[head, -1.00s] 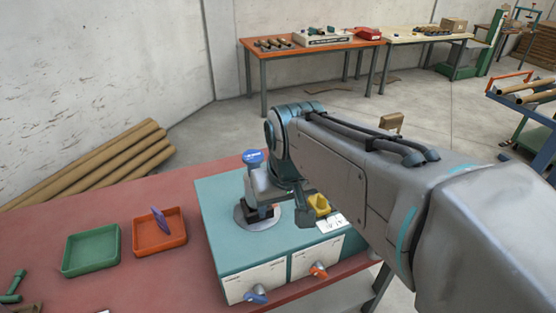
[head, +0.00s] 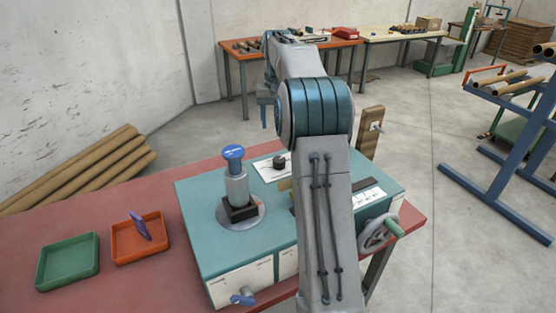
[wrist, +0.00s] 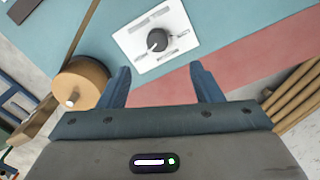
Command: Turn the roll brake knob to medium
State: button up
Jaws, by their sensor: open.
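A black round knob (wrist: 157,41) sits on a white plate (wrist: 178,22) on the teal machine top. A pale mark shows on the knob, toward its lower left side in the wrist view. The plate has several printed marks, too small to read. In the head view the knob (head: 279,162) stands behind the spindle, left of my arm. My gripper (wrist: 160,72) is open and empty; its two fingers show below the plate in the wrist view, apart from the knob. In the head view my gripper (head: 265,105) is partly hidden behind my arm, raised above the machine's far side.
A grey spindle with a blue cap (head: 234,153) stands left of the knob. A wooden roll (wrist: 82,82) is left of my fingers in the wrist view. A hand crank (head: 380,231) is on the machine's right. Green (head: 68,285) and orange (head: 160,251) trays lie left.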

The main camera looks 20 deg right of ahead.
aim_at(279, 159)
jog(key=f, duration=0.9)
jog(key=d+f+p, duration=0.1)
jog(key=f, duration=0.4)
jog(key=shift+w+f, duration=0.35)
jog(key=shift+w, duration=0.05)
jog(key=c, duration=1)
